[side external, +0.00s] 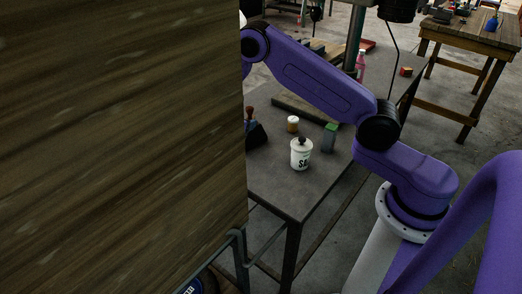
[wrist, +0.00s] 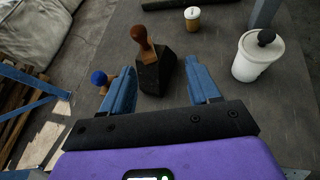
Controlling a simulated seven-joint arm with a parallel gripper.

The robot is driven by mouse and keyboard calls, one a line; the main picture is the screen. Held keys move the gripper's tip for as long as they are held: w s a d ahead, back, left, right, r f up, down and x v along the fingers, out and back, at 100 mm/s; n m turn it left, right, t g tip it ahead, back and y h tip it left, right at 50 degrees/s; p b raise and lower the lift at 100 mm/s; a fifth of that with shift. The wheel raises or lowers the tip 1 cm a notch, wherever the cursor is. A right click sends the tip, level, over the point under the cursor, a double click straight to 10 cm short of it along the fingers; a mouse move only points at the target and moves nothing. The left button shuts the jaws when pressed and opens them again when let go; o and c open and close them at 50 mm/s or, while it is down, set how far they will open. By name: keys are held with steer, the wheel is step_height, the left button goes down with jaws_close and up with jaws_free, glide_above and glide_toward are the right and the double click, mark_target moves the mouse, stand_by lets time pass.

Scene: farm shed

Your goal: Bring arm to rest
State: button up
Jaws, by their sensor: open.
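My gripper (wrist: 160,92) shows in the wrist view with its two blue fingers apart and nothing held between them. It is above the grey table (wrist: 215,60). A dark block-like object with a brown wooden knob (wrist: 143,40) stands just beyond the fingertips, between them in the picture. In the side external view a wooden panel hides my gripper. My purple arm reaches over the table there, and its far end goes behind the panel.
A white lidded jar (side external: 301,154), a small yellowish jar (side external: 293,124) and a green-topped block (side external: 330,136) stand on the table. A blue-knobbed stamp (wrist: 100,80) is by the left finger. The large wooden panel (side external: 120,140) blocks the left. A wooden workbench (side external: 475,35) stands behind.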

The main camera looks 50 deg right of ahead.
steer(key=s+a+r+m+g+y, duration=0.1)
steer(key=s+a+r+m+y, duration=0.1)
steer(key=s, duration=1)
steer(key=s+a+r+m+g+y, duration=0.1)
steer(key=s+a+r+m+y, duration=0.2)
steer(key=s, duration=1)
steer(key=s+a+r+m+g+y, duration=0.1)
steer(key=s+a+r+y, duration=0.4)
steer(key=s, duration=0.8)
step_height(320, 180, up, 5)
steer(key=m+y, duration=0.1)
steer(key=y, duration=0.1)
steer(key=shift+a+f+m+g+y, duration=0.2)
steer(key=shift+a+m+g+y, duration=0.05)
steer(key=shift+m+g+y, duration=0.05)
